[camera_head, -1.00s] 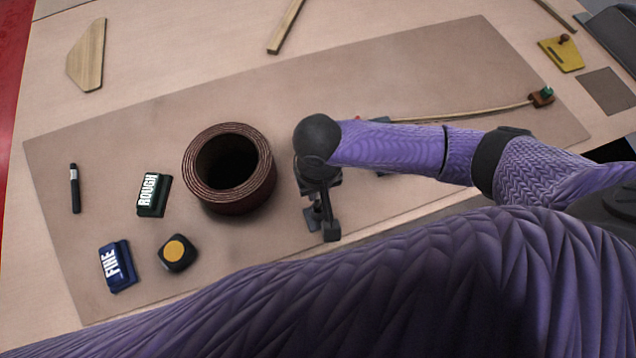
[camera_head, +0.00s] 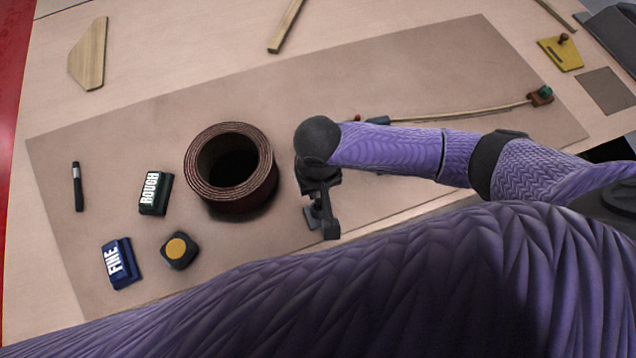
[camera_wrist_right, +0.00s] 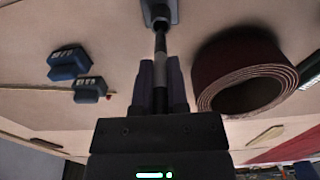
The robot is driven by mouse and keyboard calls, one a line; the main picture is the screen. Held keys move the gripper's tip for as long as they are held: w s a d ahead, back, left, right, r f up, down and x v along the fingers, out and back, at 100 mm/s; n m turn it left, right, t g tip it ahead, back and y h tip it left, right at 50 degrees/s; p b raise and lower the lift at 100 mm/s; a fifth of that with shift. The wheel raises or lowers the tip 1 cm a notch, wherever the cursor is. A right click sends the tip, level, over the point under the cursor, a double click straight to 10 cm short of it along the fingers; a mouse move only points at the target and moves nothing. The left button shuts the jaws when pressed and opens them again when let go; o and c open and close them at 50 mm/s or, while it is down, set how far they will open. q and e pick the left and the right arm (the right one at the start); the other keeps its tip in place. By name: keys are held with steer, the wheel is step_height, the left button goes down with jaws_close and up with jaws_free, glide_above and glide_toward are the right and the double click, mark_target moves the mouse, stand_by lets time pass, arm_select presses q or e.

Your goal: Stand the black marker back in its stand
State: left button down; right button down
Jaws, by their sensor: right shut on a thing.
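My right gripper (camera_head: 322,215) is over the near edge of the brown mat, right of the dark red roll. In the wrist view its fingers (camera_wrist_right: 160,80) are shut on the black marker (camera_wrist_right: 161,45), a dark rod with a grey band. The marker's far end meets a dark block that looks like the stand (camera_wrist_right: 160,12) at the top edge. I cannot tell whether the tip is inside it. The head view hides most of the marker and stand behind my gripper. My left gripper is not in view.
The roll (camera_head: 232,203) stands close left of my right gripper. ROUGH (camera_head: 155,207) and FINE (camera_head: 124,281) blocks, a yellow-topped block (camera_head: 180,264) and a dark pen-like object (camera_head: 77,187) lie farther left. A thin batten (camera_head: 460,114) lies behind my right arm.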

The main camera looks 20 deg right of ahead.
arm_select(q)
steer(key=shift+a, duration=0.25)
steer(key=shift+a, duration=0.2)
arm_select(e)
steer(key=shift+f, duration=0.1)
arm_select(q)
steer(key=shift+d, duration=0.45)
arm_select(e)
steer(key=shift+f, duration=0.5)
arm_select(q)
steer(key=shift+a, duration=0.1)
arm_select(e)
steer(key=shift+f, duration=0.15)
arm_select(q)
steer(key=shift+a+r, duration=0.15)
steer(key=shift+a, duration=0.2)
arm_select(e)
steer(key=shift+f, duration=0.15)
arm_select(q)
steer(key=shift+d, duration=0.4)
